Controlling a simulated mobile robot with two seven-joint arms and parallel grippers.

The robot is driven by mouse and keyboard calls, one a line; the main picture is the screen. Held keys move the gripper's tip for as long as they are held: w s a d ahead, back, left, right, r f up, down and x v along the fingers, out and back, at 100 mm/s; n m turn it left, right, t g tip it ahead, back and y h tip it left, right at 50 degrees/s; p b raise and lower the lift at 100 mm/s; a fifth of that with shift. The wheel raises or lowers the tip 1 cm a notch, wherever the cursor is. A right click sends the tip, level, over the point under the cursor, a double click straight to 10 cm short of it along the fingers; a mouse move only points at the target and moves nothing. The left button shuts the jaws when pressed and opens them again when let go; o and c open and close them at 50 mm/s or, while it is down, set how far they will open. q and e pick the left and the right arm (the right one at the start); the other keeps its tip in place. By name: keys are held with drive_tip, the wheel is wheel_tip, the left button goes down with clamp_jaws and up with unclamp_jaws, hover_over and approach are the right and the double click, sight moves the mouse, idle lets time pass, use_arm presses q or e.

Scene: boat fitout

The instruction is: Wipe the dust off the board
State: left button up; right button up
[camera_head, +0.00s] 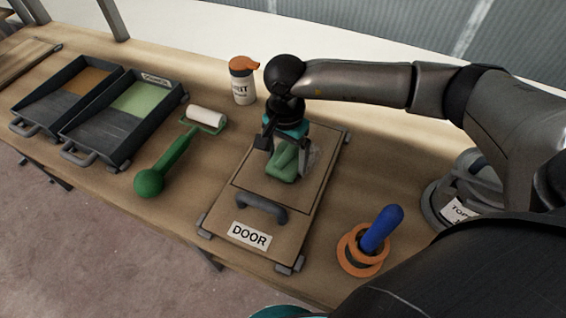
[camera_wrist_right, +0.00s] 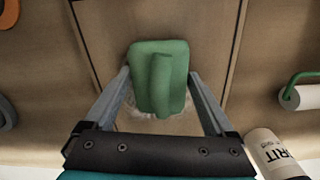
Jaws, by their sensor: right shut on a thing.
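The board (camera_head: 222,222), a flat brown panel labelled DOOR with a dark handle, lies on the bench. My right gripper (camera_head: 283,148) is over its far half, shut on a green wiping block (camera_head: 281,168) with a raised grip. The wrist view shows the block (camera_wrist_right: 172,92) between the two fingers (camera_wrist_right: 160,80). The block appears to rest on or just above the board; I cannot tell which. A pale grey dust patch (camera_head: 314,152) shows beside the block, and its edge (camera_wrist_right: 140,114) shows around the block in the wrist view. My left gripper is not in view.
A green-handled roller (camera_head: 168,160) and two dark trays (camera_head: 120,135) lie to the left. A white bottle with an orange cap (camera_head: 242,85) stands behind the board. A blue-handled tool in an orange ring (camera_head: 378,235) stands to the right. A grey container (camera_head: 440,205) is partly hidden.

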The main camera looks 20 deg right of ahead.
sight(290, 178)
drive_tip(key=shift+w+d+f+b, duration=0.2)
drive_tip(key=shift+w+d+b, duration=0.75)
drive_tip(key=shift+d, duration=0.1)
drive_tip(key=shift+w+d+r+b, duration=0.1)
drive_tip(key=shift+w+d+b, duration=0.85)
drive_tip(key=shift+w+d, duration=0.45)
drive_tip(key=shift+s+d, duration=0.95)
drive_tip(key=shift+s, duration=0.1)
drive_tip(key=shift+s+a+p, duration=0.7)
drive_tip(key=shift+s+a, duration=0.1)
drive_tip(key=shift+s+a+p, duration=0.6)
drive_tip(key=shift+s+a, duration=0.95)
drive_tip(key=shift+a, duration=0.25)
drive_tip(key=shift+s+a, duration=1.35)
drive_tip(key=shift+a, duration=0.15)
drive_tip(key=shift+s+a, duration=1.1)
drive_tip(key=shift+a, duration=0.1)
